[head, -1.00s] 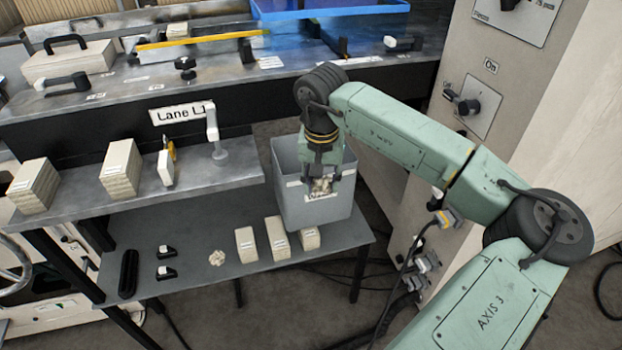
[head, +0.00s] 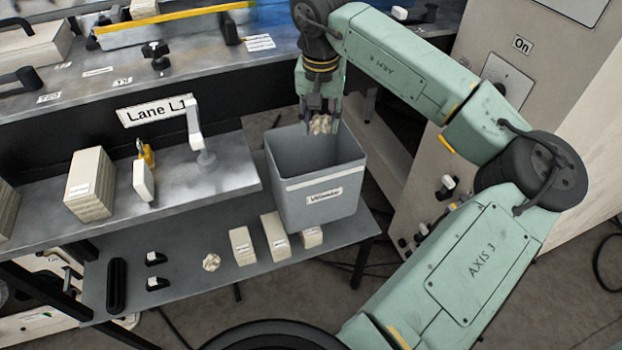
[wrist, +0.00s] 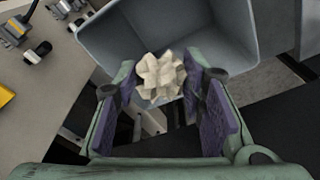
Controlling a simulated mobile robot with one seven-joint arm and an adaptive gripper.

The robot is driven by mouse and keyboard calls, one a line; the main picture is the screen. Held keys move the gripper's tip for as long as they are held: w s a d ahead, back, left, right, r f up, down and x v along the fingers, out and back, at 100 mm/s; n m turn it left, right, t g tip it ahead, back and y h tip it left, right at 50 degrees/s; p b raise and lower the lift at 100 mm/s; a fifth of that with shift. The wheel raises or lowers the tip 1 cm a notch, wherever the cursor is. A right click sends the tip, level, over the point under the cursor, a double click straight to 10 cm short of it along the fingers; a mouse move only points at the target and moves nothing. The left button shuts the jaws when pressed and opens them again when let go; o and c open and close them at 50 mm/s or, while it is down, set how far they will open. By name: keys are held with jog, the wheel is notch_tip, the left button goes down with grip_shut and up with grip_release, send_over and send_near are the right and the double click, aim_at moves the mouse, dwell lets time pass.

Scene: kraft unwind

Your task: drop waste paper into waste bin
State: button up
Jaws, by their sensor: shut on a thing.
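My gripper (head: 321,122) is shut on a crumpled beige ball of waste paper (head: 320,124). In the head view it holds the paper at the height of the grey waste bin's (head: 318,195) far rim. In the wrist view the paper (wrist: 160,76) sits between the two finger pads, with the bin (wrist: 205,25) beyond it. The open bin stands on the lower shelf and bears a "Waste" label. The part of its inside that shows is empty.
An upper ledge (head: 220,175) with a lever post (head: 203,150) and paper stacks (head: 90,184) lies left of the bin. A control cabinet (head: 480,85) stands at the right.

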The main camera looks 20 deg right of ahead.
jog(key=shift+f+b, duration=0.9)
jog(key=shift+f, duration=1.65)
jog(key=o, duration=0.8)
jog(key=shift+r, duration=0.1)
jog(key=r, duration=0.4)
jog(key=s+r, duration=0.1)
jog(key=r, duration=0.6)
jog(key=shift+s+a+r, duration=0.15)
jog(key=shift+a+r, duration=0.25)
jog(key=shift+s+f, duration=0.1)
